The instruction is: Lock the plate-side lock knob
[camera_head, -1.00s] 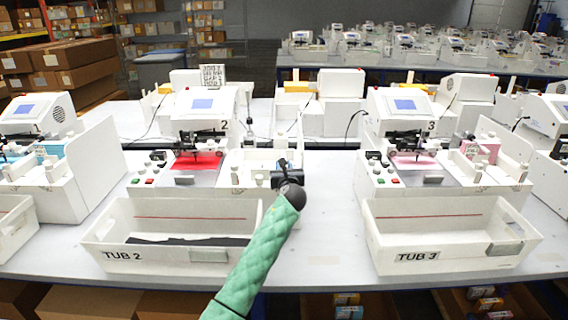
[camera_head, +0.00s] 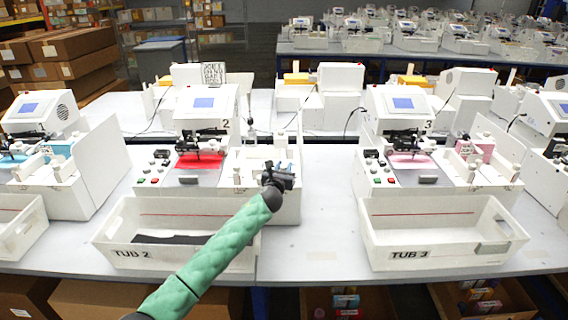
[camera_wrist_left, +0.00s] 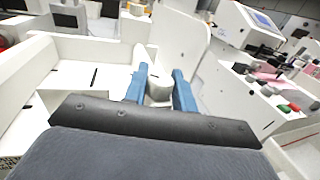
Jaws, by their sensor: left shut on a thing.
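My left gripper (camera_head: 281,174) is at the right side of plotter 2 (camera_head: 205,115), above the front of its white tray section. The knob stands on the white machine floor beside a tall white side panel (camera_wrist_left: 182,38). In the head view the gripper hides this knob, and its lock position cannot be told. Plotter 2 has a red sheet (camera_head: 200,161) on its bed. My right gripper is not in view.
Tub 2 (camera_head: 125,242) stands in front of the plotter, partly under my left arm, with dark material inside. Tub 3 (camera_head: 385,240) and plotter 3 (camera_head: 402,115) stand to the right. Bare table (camera_head: 325,215) lies between the two stations.

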